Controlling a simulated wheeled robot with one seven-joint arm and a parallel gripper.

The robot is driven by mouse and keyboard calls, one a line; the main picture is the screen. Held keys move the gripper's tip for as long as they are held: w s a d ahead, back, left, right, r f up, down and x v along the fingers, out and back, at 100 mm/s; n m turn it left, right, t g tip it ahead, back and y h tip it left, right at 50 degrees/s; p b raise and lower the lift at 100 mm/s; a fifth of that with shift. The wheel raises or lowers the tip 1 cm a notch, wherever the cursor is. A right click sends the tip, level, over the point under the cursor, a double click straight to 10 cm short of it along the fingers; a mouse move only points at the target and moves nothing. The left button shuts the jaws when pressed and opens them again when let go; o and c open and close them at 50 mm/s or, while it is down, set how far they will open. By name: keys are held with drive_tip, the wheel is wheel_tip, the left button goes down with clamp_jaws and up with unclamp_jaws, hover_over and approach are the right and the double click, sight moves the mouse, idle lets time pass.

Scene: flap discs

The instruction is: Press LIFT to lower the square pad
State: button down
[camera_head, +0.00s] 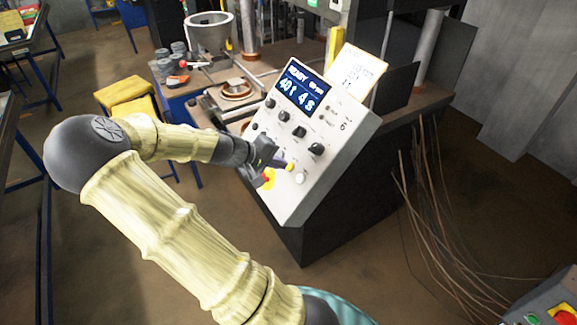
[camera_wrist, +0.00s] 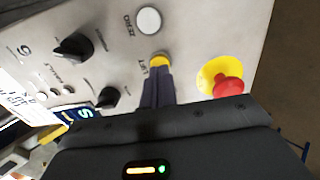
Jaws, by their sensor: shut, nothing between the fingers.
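The slanted grey control panel (camera_head: 330,135) carries the yellow LIFT button (camera_wrist: 160,60), labelled in the wrist view. The button also shows in the head view (camera_head: 290,167). My gripper (camera_wrist: 157,72) is shut and empty, its dark fingers pointing at LIFT. Its fingertips overlap the button's near edge in the wrist view; I cannot tell whether they touch it. In the head view my gripper (camera_head: 282,163) is right beside the button. The press area (camera_head: 236,90) behind the panel shows a ring-shaped piece on a plate; I cannot make out the square pad clearly.
A white ZERO button (camera_wrist: 149,19) lies beyond LIFT. A red emergency stop (camera_wrist: 228,87) on a yellow base is close on the right. Black knobs (camera_wrist: 73,47) sit to the left. The panel's lit display (camera_head: 301,87) reads READY. Loose cables (camera_head: 440,200) hang at right.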

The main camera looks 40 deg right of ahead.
drive_tip(key=shift+b+x, duration=0.4)
drive_tip(key=shift+x, duration=0.45)
idle(0.9)
drive_tip(key=p+v, duration=0.6)
drive_tip(key=v, duration=0.2)
idle(0.7)
idle(0.5)
